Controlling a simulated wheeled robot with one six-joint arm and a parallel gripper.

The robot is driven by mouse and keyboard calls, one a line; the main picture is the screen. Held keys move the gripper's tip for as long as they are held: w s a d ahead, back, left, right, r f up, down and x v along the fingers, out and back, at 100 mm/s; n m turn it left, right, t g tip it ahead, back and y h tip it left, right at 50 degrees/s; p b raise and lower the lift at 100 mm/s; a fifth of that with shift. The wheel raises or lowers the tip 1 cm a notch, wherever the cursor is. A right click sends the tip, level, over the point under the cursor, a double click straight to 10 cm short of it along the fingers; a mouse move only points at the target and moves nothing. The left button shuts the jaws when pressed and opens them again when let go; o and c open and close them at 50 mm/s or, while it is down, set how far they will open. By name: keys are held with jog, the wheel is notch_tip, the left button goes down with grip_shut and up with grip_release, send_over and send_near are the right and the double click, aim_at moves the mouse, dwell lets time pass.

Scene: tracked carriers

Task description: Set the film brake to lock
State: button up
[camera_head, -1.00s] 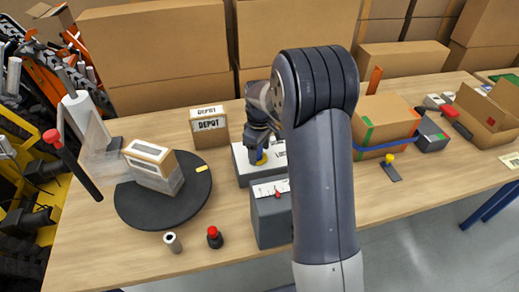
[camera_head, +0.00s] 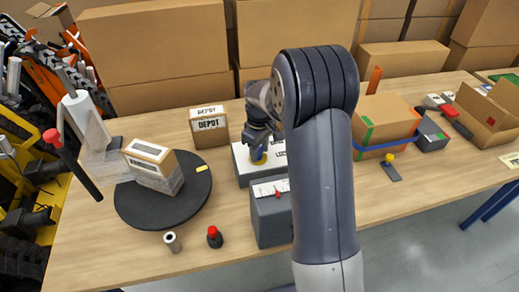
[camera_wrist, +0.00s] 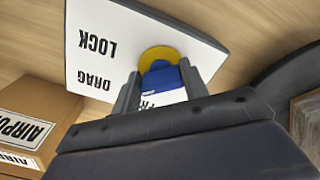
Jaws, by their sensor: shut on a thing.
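The film brake is a white box (camera_head: 243,172) on the table with a yellow disc (camera_wrist: 157,52) and a blue knob (camera_wrist: 162,76). In the wrist view its white plate (camera_wrist: 125,45) reads LOCK and DRAG upside down; a third label is partly hidden under my gripper. I cannot tell which label the knob points to. My gripper (camera_wrist: 160,88) is shut on the blue knob, one finger on each side. In the head view my gripper (camera_head: 258,148) reaches down onto the knob, partly hidden by my arm.
A black turntable (camera_head: 135,210) holds a wrapped carton (camera_head: 152,170), with a film roll (camera_head: 86,120) behind it. A grey box with a scale (camera_head: 270,220) stands just in front of the brake. A DEPOT carton (camera_head: 209,127) is behind, and a red-topped button (camera_head: 214,237) in front.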

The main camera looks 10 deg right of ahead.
jog(key=m, duration=0.4)
jog(key=shift+a, duration=0.1)
jog(key=shift+a+m, duration=0.1)
jog(key=shift+m, duration=1.8)
jog(key=o, duration=1)
jog(key=shift+r, duration=0.1)
notch_tip(320, 180, up, 11)
jog(key=shift+f+b, duration=0.15)
jog(key=shift+b, duration=0.15)
